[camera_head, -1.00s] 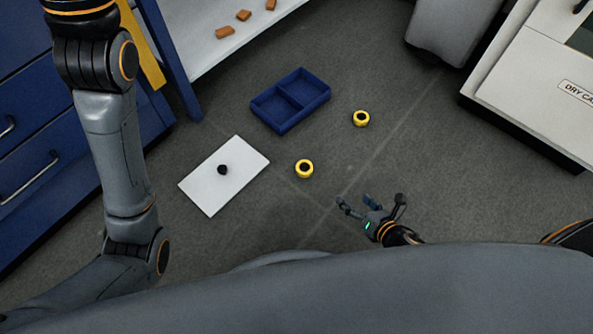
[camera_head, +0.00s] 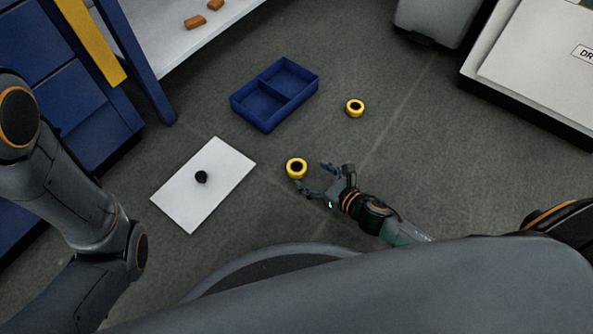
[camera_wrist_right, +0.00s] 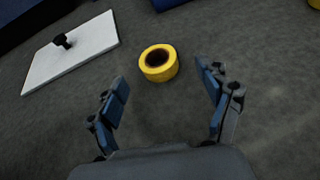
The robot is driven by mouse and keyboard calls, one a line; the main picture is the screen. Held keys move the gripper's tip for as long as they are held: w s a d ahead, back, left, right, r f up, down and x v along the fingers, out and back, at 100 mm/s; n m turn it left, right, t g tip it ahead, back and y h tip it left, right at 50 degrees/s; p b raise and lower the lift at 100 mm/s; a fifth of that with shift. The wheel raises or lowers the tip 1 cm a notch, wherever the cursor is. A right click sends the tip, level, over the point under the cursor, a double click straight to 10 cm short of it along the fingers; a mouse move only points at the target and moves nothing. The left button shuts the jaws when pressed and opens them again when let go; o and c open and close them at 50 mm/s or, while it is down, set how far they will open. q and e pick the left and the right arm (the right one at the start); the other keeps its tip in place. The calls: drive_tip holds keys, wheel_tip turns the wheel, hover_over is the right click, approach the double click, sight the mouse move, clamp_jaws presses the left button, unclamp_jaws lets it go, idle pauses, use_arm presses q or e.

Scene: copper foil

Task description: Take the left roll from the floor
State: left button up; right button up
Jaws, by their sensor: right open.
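Two yellow rolls with dark centres lie on the floor. The left roll (camera_head: 296,168) is the nearer one, and it also shows in the right wrist view (camera_wrist_right: 158,64). The other roll (camera_head: 355,108) lies farther back to the right. My right gripper (camera_head: 312,178) is open and empty, close to the right of the left roll. In the right wrist view, the left roll sits just beyond and between the two spread fingers (camera_wrist_right: 165,90). My left arm shows at the left, but its gripper is out of view.
A white board (camera_head: 219,186) with a black knob (camera_head: 201,177) lies to the left. A white shelf (camera_head: 165,45) with orange-brown blocks stands at the back left. A white cabinet (camera_head: 530,60) is at the right.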

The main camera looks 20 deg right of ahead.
sight(301, 171)
drive_tip(key=b+x, duration=0.2)
drive_tip(key=x, duration=0.1)
drive_tip(key=f+b+x, duration=0.1)
drive_tip(key=b+x, duration=0.1)
drive_tip(key=shift+s+a, duration=0.1)
drive_tip(key=shift+s, duration=0.2)
drive_tip(key=shift+w+a+f, duration=0.1)
drive_tip(key=shift+w+a, duration=0.1)
drive_tip(key=shift+w, duration=0.2)
drive_tip(key=shift+c, duration=0.5)
drive_tip(key=c, duration=1.1)
drive_tip(key=shift+c, duration=0.2)
